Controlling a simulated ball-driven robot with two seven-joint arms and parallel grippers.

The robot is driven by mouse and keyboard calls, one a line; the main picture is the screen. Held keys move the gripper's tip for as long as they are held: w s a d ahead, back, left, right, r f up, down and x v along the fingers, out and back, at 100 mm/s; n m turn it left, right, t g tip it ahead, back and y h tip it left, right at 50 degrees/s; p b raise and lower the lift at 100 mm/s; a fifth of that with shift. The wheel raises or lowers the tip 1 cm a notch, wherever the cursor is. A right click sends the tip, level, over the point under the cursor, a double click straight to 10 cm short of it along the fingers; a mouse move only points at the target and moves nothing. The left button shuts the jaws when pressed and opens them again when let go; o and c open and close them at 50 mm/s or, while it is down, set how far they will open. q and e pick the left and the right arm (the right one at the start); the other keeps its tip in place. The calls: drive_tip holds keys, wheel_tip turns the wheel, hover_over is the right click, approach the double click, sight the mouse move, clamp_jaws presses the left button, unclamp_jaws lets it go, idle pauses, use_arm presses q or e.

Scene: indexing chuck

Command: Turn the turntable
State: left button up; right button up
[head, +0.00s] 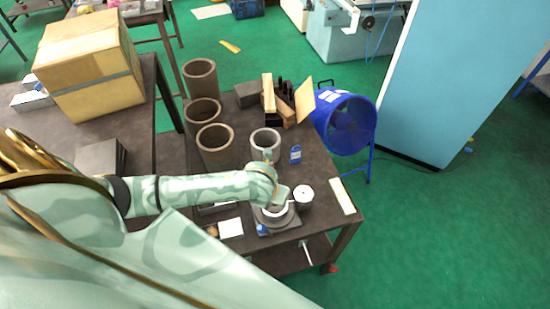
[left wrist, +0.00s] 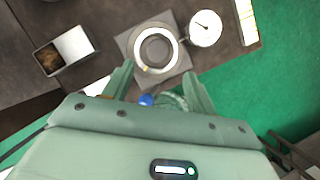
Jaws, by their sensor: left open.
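The turntable shows in the left wrist view as a grey ring (left wrist: 143,49) on a dark square base plate (left wrist: 127,42). In the head view the base plate (head: 285,225) sits near the front edge of the dark table, partly hidden by my left arm. A small blue part (left wrist: 146,100) shows beside the plate on the near side. My left gripper (left wrist: 158,82) is open, its two green fingers pointing toward the ring with nothing between them. In the head view the left gripper (head: 281,196) is over the turntable. I cannot tell whether it touches. My right gripper is not in view.
A round white dial gauge (left wrist: 205,28) stands right beside the turntable. An open metal box (left wrist: 74,47) lies to the left. Several brown cylinders (head: 216,146), a grey cylinder (head: 265,143) and a blue padlock-like item (head: 295,155) stand behind. A blue fan (head: 347,125) is beyond the table.

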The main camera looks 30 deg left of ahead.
use_arm(q)
drive_tip(key=b+x, duration=0.1)
drive_tip(key=x, duration=0.2)
drive_tip(key=b+x, duration=0.1)
drive_tip(key=x, duration=0.3)
drive_tip(key=shift+a, duration=0.2)
drive_tip(key=shift+w+f, duration=0.25)
drive_tip(key=shift+f, duration=0.15)
drive_tip(key=shift+a, duration=0.1)
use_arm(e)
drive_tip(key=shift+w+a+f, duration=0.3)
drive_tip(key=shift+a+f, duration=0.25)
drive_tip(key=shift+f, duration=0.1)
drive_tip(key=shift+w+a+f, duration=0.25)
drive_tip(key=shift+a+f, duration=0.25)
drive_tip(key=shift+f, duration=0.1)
use_arm(q)
drive_tip(key=c, duration=1)
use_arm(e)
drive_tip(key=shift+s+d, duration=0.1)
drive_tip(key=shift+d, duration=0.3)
